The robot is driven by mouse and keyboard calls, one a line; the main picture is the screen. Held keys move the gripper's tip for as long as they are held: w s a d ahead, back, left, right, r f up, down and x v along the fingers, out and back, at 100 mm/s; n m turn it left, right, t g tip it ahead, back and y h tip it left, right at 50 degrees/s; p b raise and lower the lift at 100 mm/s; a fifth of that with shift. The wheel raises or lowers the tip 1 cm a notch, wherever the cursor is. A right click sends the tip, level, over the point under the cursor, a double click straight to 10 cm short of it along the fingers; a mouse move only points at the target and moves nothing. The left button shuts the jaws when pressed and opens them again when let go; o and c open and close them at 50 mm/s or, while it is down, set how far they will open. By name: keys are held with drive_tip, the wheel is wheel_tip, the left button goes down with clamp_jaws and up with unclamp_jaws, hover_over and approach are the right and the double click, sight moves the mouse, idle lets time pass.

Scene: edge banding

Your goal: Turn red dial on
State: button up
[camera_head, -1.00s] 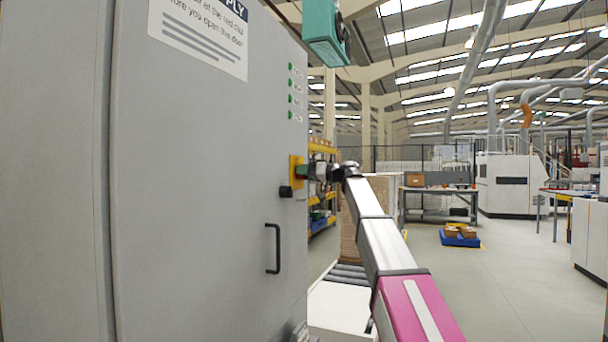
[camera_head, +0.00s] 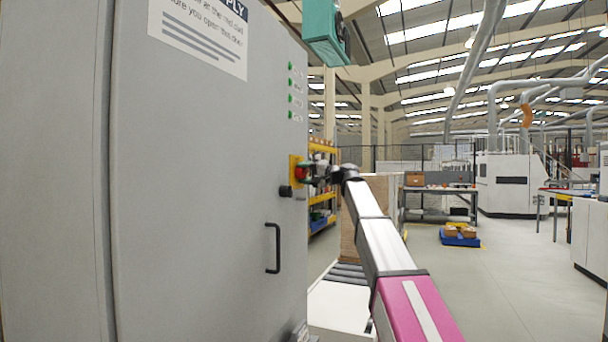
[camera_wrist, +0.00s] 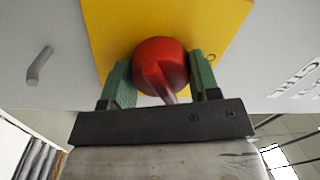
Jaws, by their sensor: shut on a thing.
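The red dial (camera_wrist: 160,62) sits on a yellow plate (camera_wrist: 108,28) in the wrist view. In the head view the dial (camera_head: 302,173) is small, on the right edge of the grey cabinet door (camera_head: 200,200). My gripper (camera_wrist: 160,70) has its green fingers on either side of the dial and is shut on it. The dial's raised grip bar points down toward the palm in the wrist view. Finger contact is too small to make out in the head view.
A black door handle (camera_head: 273,248) is below the dial, and a small black knob (camera_head: 286,191) is close beneath it. Several green lights (camera_head: 290,90) are above. A white-topped roller conveyor (camera_head: 338,305) stands to the right of the cabinet. Open floor lies beyond.

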drive_tip(key=m, duration=0.7)
drive_tip(key=shift+f+t, duration=0.1)
drive_tip(key=shift+t, duration=0.2)
idle(0.3)
drive_tip(key=o, duration=0.9)
drive_tip(key=v, duration=1)
drive_tip(key=shift+s+d, duration=0.2)
drive_tip(key=shift+d, duration=0.15)
